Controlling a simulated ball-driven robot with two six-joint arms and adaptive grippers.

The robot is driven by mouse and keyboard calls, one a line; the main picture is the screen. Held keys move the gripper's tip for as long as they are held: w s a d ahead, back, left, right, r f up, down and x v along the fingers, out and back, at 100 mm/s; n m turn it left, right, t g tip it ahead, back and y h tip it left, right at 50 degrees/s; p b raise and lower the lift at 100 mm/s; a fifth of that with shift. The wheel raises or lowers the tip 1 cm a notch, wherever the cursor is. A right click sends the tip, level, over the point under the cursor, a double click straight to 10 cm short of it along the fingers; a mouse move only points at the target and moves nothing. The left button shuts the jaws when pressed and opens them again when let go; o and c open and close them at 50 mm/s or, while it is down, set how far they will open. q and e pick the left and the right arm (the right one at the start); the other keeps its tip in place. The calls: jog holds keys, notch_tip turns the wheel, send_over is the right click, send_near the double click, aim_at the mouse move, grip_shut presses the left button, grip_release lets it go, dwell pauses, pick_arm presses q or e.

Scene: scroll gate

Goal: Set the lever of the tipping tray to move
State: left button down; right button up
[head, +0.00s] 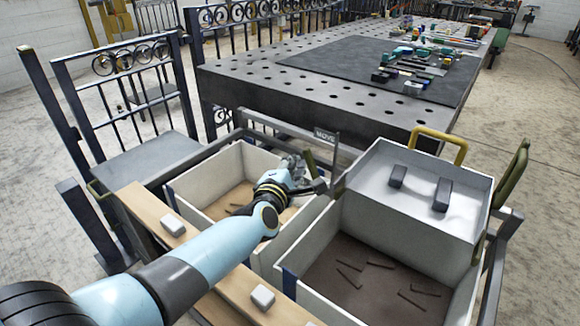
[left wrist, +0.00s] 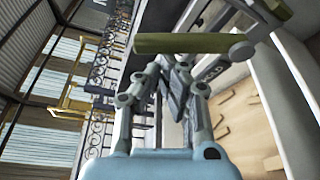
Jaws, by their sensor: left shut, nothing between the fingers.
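The grey tipping tray (head: 385,185) sits at right above a bin, with two dark blocks on it. A small sign reading MOVE (head: 325,137) stands on the frame behind the bins. My left gripper (head: 310,178) is shut and empty beside a dark olive lever (head: 310,163), just below the sign. In the left wrist view, an olive lever handle (left wrist: 180,43) lies across, beyond the closed fingers (left wrist: 178,72). Its right end meets a grey pivot. I cannot tell whether the fingers touch it. My right gripper is not in view.
A yellow handle (head: 440,140) and a larger olive handle (head: 512,170) stand by the tray. A perforated table (head: 290,92) stands behind; a wooden board (head: 140,205) lies in front.

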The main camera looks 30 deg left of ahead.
pick_arm(q)
jog(key=shift+s+d+r+m+t+y+b, duration=0.15)
jog(key=shift+d+r+m+t+b, duration=0.15)
jog(key=shift+d+m, duration=0.4)
jog(key=shift+d+r+m+t+y+b, duration=0.2)
jog(key=shift+d+r+m, duration=0.15)
jog(key=shift+m, duration=0.55)
